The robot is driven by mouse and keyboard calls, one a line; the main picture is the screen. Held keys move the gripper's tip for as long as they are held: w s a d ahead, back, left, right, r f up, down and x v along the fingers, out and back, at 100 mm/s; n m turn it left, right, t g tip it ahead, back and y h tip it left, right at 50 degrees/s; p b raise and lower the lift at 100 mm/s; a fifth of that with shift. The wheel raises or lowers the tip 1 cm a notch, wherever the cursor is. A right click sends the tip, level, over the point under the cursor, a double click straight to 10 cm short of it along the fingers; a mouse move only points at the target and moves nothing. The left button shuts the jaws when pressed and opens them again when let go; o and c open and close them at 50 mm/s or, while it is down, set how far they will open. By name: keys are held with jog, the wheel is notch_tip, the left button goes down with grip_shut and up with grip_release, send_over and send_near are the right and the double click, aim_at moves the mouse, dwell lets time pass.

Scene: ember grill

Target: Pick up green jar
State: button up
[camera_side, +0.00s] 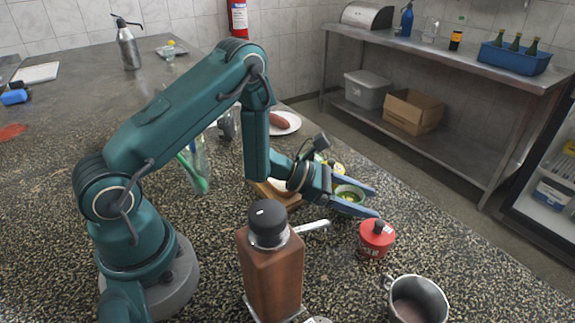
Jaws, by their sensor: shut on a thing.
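The green jar (350,196) shows as a round, pale-rimmed, greenish thing between the blue fingers of my gripper (376,203). My gripper reaches out to the right, low over the speckled counter, and is shut on the jar with one finger on each side. The fingers and wrist hide part of the jar. I cannot tell whether its base touches the counter.
A red jar with a dark knob (376,238) stands just in front of the fingertips. A wooden board (275,194) lies under my wrist. A plate with a sausage (284,123) is behind.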

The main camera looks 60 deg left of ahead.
jog(key=shift+r, duration=0.7)
jog(key=shift+a+r, duration=0.2)
jog(key=shift+r, duration=0.4)
jog(key=shift+a+r, duration=0.15)
jog(key=shift+r, duration=0.45)
jog(key=s+a+r, duration=0.4)
jog(key=a+r, duration=0.2)
jog(key=a, duration=0.4)
jog(key=shift+r, duration=0.2)
jog(key=shift+s+a, duration=0.1)
